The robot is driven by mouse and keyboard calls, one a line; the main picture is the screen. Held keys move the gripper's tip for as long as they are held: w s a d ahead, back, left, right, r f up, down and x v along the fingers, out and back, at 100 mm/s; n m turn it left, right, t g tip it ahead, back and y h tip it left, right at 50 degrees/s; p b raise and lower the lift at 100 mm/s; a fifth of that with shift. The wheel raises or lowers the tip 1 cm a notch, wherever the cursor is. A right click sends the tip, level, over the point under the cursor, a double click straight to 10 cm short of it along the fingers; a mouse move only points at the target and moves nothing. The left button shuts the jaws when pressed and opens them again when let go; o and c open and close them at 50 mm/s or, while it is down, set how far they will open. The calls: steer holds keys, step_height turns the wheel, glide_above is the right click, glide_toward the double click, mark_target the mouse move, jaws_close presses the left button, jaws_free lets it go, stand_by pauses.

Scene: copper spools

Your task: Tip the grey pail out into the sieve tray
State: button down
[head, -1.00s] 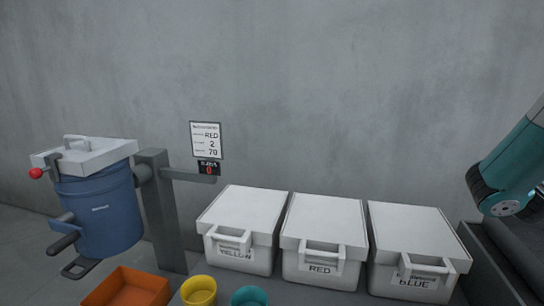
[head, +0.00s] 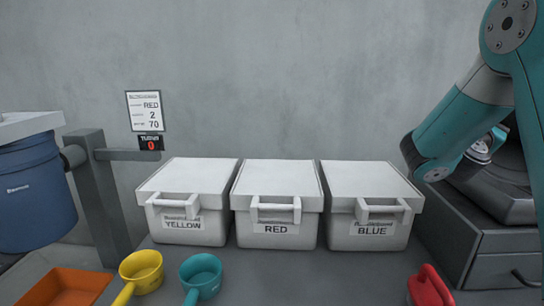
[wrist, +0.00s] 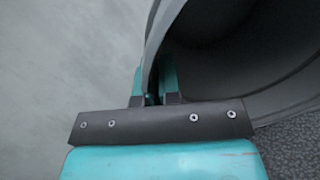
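A grey pail (wrist: 240,50) fills the upper right of the wrist view, its curved rim and dark inside showing close up. My gripper (wrist: 155,88) has one finger on each side of the pail's wall and appears closed on it. The pail's contents cannot be made out. In the head view my arm reaches in at the right, but the gripper and pail do not show there. I cannot pick out the sieve tray in either view.
White lidded bins marked yellow (head: 188,230), red (head: 276,243) and blue (head: 370,241) line the wall. A blue drum (head: 35,195), orange tray (head: 65,288), yellow scoop (head: 142,270) and teal scoop (head: 201,275) stand left. A grey drawer cabinet (head: 500,268) and red object (head: 428,287) are right.

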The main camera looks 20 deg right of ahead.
steer(key=shift+s+a+f+b, duration=0.15)
steer(key=shift+f+b, duration=0.2)
steer(key=shift+b, duration=0.25)
steer(key=r+p, duration=0.1)
steer(key=p, duration=0.2)
steer(key=shift+d+r, duration=0.2)
steer(key=shift+r, duration=0.15)
steer(key=d+r+y+p, duration=0.1)
steer(key=r+p, duration=0.1)
steer(key=p, duration=0.4)
steer(key=w+d+r+g+y+p, duration=0.1)
steer(key=r+p, duration=0.1)
steer(key=p, duration=0.3)
steer(key=w+d+r+p, duration=0.1)
steer(key=r+p, duration=0.1)
steer(key=p, duration=0.4)
steer(key=shift+w+y+p, duration=0.1)
steer(key=shift+y+p, duration=0.2)
steer(key=shift+y, duration=0.1)
steer(key=w+d+r+g+y+p, duration=0.2)
steer(key=r+p, duration=0.3)
steer(key=p, duration=1.3)
steer(key=shift+d+n+y+p, duration=0.3)
steer(key=shift+d+y, duration=0.2)
steer(key=shift+d, duration=0.15)
steer(key=shift+w+p, duration=0.1)
steer(key=shift+p, duration=0.2)
